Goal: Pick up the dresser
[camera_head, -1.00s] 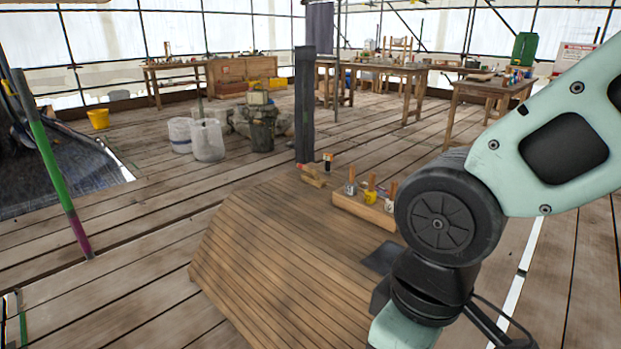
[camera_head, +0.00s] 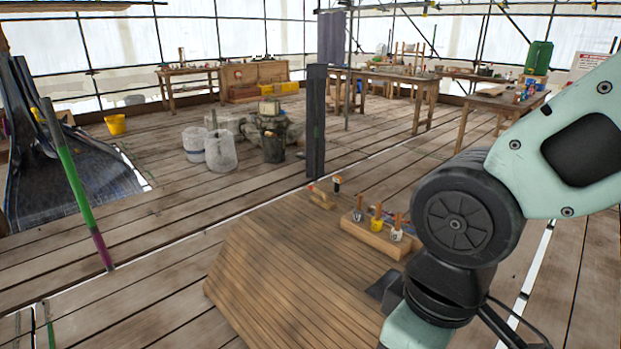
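A small wooden tool with a red end (camera_head: 321,199) lies at the far edge of the sloped wooden deck (camera_head: 270,265); it may be the dresser, but it is too small to be sure. Beside it stands a small dark-topped tool (camera_head: 337,184). A wooden block (camera_head: 372,237) to the right holds upright tools with wooden handles, one of them yellow (camera_head: 377,223). My arm comes in from the right and bends down past the block's right end. My gripper is below the frame and out of view.
A dark upright post (camera_head: 316,120) stands just behind the deck. Workbenches (camera_head: 395,78) line the back. A green and purple pole (camera_head: 78,190) leans at left.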

